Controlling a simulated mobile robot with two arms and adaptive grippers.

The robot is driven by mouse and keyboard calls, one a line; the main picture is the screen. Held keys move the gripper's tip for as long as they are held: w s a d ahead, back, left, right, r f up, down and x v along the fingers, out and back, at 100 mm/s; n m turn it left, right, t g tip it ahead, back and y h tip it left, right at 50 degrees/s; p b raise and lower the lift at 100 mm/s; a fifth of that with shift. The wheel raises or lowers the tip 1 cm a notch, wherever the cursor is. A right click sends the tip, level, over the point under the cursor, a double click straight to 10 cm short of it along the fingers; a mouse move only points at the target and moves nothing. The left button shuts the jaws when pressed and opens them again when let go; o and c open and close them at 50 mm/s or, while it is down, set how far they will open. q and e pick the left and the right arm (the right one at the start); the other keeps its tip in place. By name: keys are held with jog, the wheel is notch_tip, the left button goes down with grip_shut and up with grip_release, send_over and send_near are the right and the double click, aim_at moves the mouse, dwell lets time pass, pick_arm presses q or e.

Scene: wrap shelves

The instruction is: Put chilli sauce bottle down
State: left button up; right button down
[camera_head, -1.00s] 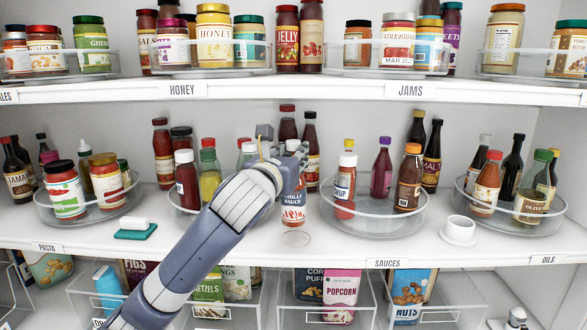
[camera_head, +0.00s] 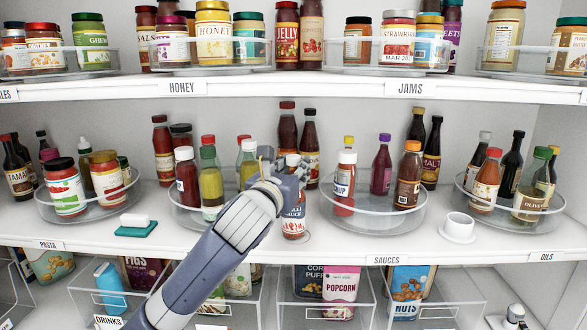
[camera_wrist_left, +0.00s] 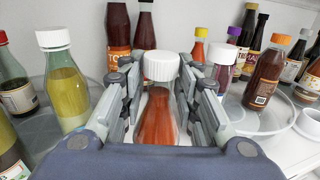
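The chilli sauce bottle (camera_head: 293,228), red with a white cap, stands upright over the middle shelf, near its front edge, between two clear turntables. My left gripper (camera_head: 284,167) reaches it from the front left and covers part of its upper body. In the left wrist view the white cap (camera_wrist_left: 161,65) and red body (camera_wrist_left: 157,120) lie between my left gripper's two fingers (camera_wrist_left: 160,85), which close in on the neck. The bottle's base appears at shelf level; exact contact is hard to tell. My right gripper is not in view.
A clear turntable (camera_head: 375,222) with several sauces stands close on the right; another with bottles is left, partly behind my arm. A white cup (camera_head: 459,226) and a green-and-white block (camera_head: 136,228) sit on the shelf (camera_head: 340,245). The upper shelf (camera_head: 300,90) is above.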

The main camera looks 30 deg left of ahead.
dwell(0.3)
pick_arm(q)
jog(key=shift+r, duration=0.25)
jog(key=shift+s+d+f, duration=0.1)
jog(key=shift+s, duration=0.25)
jog(key=b+v, duration=1)
jog(key=v, duration=0.1)
jog(key=shift+b, duration=0.4)
